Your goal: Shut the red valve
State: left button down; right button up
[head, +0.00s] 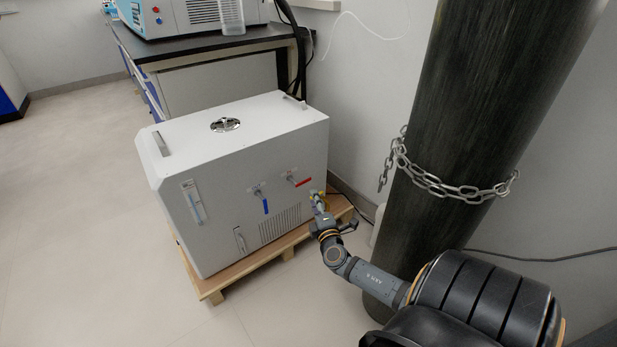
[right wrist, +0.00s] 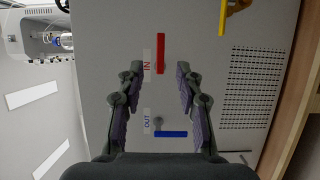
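The red valve handle (head: 303,182) is on the front of the white machine (head: 240,185) and lies roughly level there. In the right wrist view the red handle (right wrist: 160,53) sits beside the "IN" label, in line with the gap between my fingers. My right gripper (right wrist: 159,75) is open with nothing between its fingers. In the head view my right gripper (head: 318,198) is low and right of the red handle, near the machine's right front edge. Whether it touches the machine cannot be told. My left gripper is not in view.
A blue handle (head: 265,206) hangs down left of the red one, by the "OUT" label. The machine stands on a wooden pallet (head: 212,289). A chained dark cylinder (head: 440,130) stands right. The left floor is clear.

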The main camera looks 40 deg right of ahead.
aim_at(307, 181)
jog(key=b+x, duration=0.2)
jog(key=x, duration=0.7)
jog(key=shift+w+f, duration=0.1)
jog(key=shift+w, duration=0.1)
jog(key=shift+c, duration=0.2)
grip_shut()
